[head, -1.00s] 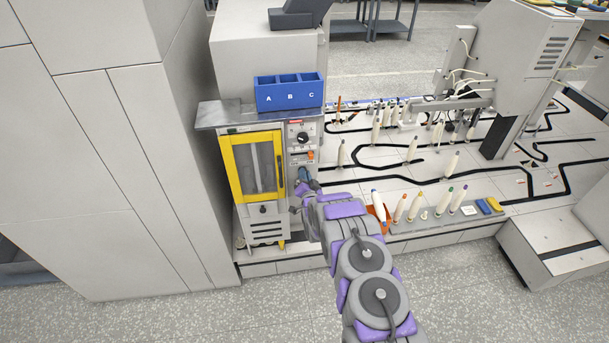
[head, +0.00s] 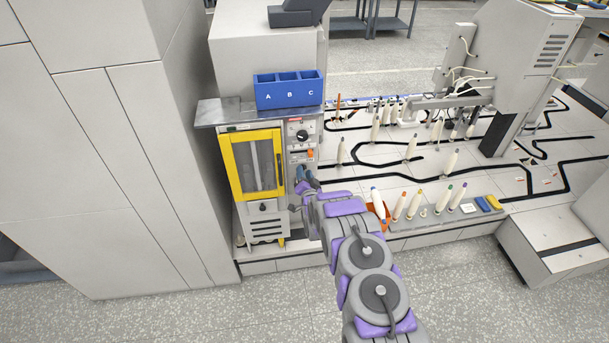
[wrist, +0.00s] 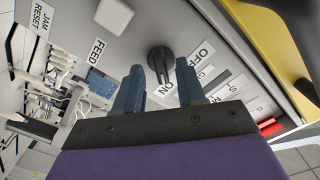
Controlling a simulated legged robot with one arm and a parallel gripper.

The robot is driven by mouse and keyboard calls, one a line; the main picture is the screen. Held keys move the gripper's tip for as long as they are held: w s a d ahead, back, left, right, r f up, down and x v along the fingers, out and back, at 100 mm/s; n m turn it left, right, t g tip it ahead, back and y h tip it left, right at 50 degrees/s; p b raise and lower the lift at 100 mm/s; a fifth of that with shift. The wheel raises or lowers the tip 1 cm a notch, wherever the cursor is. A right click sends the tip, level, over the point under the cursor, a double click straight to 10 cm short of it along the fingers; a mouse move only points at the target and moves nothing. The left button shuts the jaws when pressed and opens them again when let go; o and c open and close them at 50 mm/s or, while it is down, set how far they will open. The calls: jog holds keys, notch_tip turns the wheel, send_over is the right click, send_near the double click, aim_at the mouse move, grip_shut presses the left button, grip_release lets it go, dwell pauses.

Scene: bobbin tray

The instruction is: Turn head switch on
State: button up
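The machine's control panel shows in the wrist view with a dark switch knob (wrist: 161,60) beside the OFF label (wrist: 201,52) and ON label (wrist: 166,89). I cannot tell which label the knob is set to. My gripper (wrist: 159,68) is open, its two blue fingers spread to either side of the knob in the picture, with nothing held. Contact with the knob cannot be made out. In the head view my gripper (head: 306,174) is at the panel's front, below a black dial (head: 302,135) and an orange part (head: 310,153).
A yellow-framed door (head: 231,165) stands left of the panel, close to my gripper. A blue A-B-C bin (head: 289,94) sits on the machine top. Bobbins stand on the shelf (head: 420,226) at right. A FEED label (wrist: 97,50) and red lamp (wrist: 270,127) are on the panel.

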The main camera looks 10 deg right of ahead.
jog(key=shift+s, duration=0.1)
jog(key=s+p, duration=0.2)
jog(key=s, duration=1.5)
dwell(0.4)
notch_tip(320, 180, up, 8)
jog(key=w+n+g, duration=0.2)
jog(key=w+g, duration=0.1)
jog(key=g, duration=0.2)
jog(key=s+r+n+g+b, duration=0.1)
jog(key=s+r+n+g, duration=0.1)
jog(key=s+r+g, duration=0.5)
jog(key=s+r+n+g, duration=0.1)
jog(key=s+r, duration=0.4)
jog(key=s, duration=0.9)
jog(key=s+r+n+g, duration=0.1)
jog(key=s+r+g, duration=0.3)
jog(key=s, duration=1.1)
jog(key=s+r+n+g+b, duration=0.1)
jog(key=s+r+n+g, duration=0.1)
jog(key=s+r, duration=0.6)
jog(key=s, duration=0.7)
jog(key=shift+s+a+g, duration=0.2)
jog(key=shift+a+g, duration=0.1)
jog(key=shift+g, duration=0.1)
